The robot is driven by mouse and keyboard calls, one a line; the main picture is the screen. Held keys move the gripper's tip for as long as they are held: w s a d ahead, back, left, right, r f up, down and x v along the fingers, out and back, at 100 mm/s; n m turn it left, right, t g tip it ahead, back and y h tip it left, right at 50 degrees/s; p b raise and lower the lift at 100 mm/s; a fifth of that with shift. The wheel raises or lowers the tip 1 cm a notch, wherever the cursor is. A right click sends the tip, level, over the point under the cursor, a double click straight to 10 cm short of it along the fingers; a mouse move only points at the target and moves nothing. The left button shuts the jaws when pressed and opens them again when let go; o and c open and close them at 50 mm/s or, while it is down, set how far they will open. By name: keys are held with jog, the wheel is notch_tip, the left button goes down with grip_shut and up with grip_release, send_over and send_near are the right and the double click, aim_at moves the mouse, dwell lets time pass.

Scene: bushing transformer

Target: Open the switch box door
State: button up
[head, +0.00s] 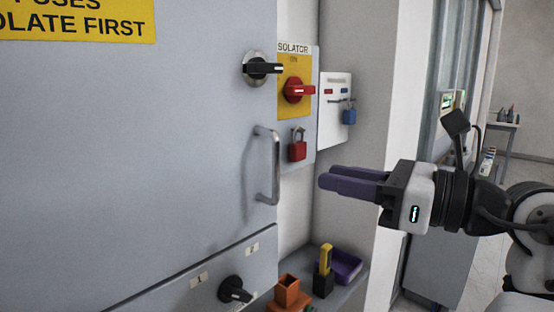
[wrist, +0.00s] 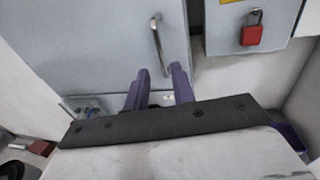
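The grey switch box door (head: 150,130) fills the left of the head view and looks shut, in line with the panel below it. A metal bar handle (head: 275,165) stands upright near its right edge. A black rotary knob (head: 262,68) on a round plate sits above the handle. My gripper (head: 324,179) is to the right of the handle, apart from it, with its purple fingers pointing left. In the wrist view the fingers (wrist: 160,70) are spread with nothing between them, and the handle (wrist: 159,45) shows beyond them on the door (wrist: 90,45).
A red isolator switch (head: 298,90) and red padlock (head: 298,151) are right of the door. A white board (head: 336,105) holds a blue padlock (head: 349,116). Below are an orange bin (head: 287,291) and purple tray (head: 346,265). A lower panel (head: 190,285) carries another black knob (head: 233,290).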

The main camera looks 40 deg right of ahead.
aim_at(276, 195)
jog(key=p+x, duration=0.3)
jog(key=x, duration=0.7)
jog(key=shift+w+a+p, duration=0.1)
jog(key=shift+w+p, duration=0.2)
jog(key=shift+w, duration=0.05)
grip_shut()
